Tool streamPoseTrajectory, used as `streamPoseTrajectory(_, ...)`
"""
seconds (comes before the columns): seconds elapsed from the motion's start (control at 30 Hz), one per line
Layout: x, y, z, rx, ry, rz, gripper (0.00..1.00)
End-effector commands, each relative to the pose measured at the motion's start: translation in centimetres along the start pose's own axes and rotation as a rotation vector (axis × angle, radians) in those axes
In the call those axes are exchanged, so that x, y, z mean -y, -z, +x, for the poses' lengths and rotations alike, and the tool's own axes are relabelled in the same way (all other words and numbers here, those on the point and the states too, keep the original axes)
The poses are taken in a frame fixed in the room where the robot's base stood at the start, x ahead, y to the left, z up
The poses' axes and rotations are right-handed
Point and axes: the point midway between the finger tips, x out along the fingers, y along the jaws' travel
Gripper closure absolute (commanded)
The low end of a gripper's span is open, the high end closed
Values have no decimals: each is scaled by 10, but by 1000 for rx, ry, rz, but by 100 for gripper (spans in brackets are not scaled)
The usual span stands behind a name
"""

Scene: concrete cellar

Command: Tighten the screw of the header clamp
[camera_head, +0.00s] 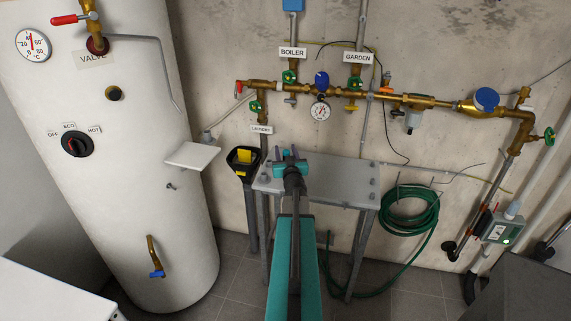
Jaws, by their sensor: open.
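The brass header pipe (345,92) runs across the back wall with several valves on it. A small grey band (369,96) crosses it right of the gauge, which looks like the clamp. Its screw is too small to make out. My gripper (288,153) is open, with nothing seen between its fingers. It appears in front of the wall over the back of a small grey table, below and left of the band and well apart from it. My arm covers part of the table.
The grey table (345,190) stands below the header. A white boiler tank (130,200) fills the left, with a small white shelf (192,155) near its side. A green hose coil (410,213) hangs at right. Loose dark cable (385,125) hangs below the header.

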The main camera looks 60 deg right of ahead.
Motion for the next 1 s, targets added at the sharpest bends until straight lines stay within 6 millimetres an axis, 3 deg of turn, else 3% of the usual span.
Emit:
streamPoseTrajectory(0.67, 0, 0, 4, 0, 0, 0, 57)
streamPoseTrajectory(0.9, 0, 0, 4, 0, 0, 0, 96)
streamPoseTrajectory(1.0, 0, 0, 4, 0, -1, 0, 100)
